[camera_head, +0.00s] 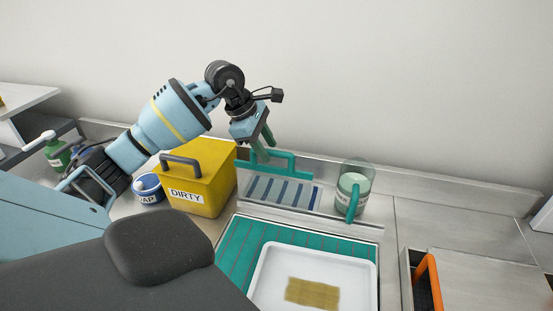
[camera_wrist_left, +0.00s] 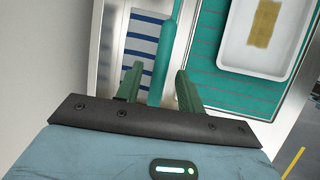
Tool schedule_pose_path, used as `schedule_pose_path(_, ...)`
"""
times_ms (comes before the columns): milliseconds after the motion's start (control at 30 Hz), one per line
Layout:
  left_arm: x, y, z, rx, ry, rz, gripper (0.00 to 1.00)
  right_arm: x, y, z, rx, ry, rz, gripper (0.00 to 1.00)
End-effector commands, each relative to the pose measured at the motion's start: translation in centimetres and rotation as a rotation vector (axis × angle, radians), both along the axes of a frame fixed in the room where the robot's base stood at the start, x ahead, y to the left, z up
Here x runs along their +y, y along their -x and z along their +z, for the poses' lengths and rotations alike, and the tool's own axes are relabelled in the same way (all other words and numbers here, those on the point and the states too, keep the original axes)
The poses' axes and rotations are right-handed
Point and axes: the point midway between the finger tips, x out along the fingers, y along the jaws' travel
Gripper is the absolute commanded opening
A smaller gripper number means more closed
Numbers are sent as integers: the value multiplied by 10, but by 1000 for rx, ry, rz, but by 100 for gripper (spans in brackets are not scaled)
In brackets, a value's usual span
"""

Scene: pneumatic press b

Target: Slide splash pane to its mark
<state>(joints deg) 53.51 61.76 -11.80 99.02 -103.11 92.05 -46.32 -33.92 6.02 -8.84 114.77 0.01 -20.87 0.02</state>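The splash pane's teal handle (camera_head: 290,163) stands at the back of the metal counter, above a panel with blue stripes (camera_head: 283,192). The clear pane itself is hard to make out. My left gripper (camera_head: 264,150) points down at the handle from above. In the left wrist view its two green fingers (camera_wrist_left: 160,75) are apart, one on each side of the teal bar (camera_wrist_left: 164,40). A narrow gap shows by the left finger; I cannot tell if the right finger touches the bar. The striped panel also shows there (camera_wrist_left: 142,45). My right gripper is not in view.
A yellow box labelled DIRTY (camera_head: 207,180) and a blue-and-white tub (camera_head: 148,189) stand left of the pane. A clear jar with a teal handle (camera_head: 355,180) stands right. A white tray (camera_head: 262,285) lies in front on a teal mat (camera_head: 233,250). An orange handle (camera_head: 430,275) is at front right.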

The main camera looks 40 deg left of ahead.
Motion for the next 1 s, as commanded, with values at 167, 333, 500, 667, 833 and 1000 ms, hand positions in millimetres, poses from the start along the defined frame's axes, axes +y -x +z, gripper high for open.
schedule_pose_path(167, 0, 0, 0, 0, 0, 0, 30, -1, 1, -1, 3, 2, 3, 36)
schedule_pose_path(333, 0, 0, 0, 0, 0, 0, 8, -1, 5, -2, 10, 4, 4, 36)
schedule_pose_path(500, 0, 0, 0, 0, 0, 0, 0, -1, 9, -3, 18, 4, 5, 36)
schedule_pose_path(667, -3, -2, 1, 0, 1, 0, 0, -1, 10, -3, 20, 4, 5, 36)
schedule_pose_path(833, -8, -5, 1, -2, 0, -1, 0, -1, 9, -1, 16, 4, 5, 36)
schedule_pose_path(1000, -13, -7, 0, 0, 1, 0, 0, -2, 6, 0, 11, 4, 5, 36)
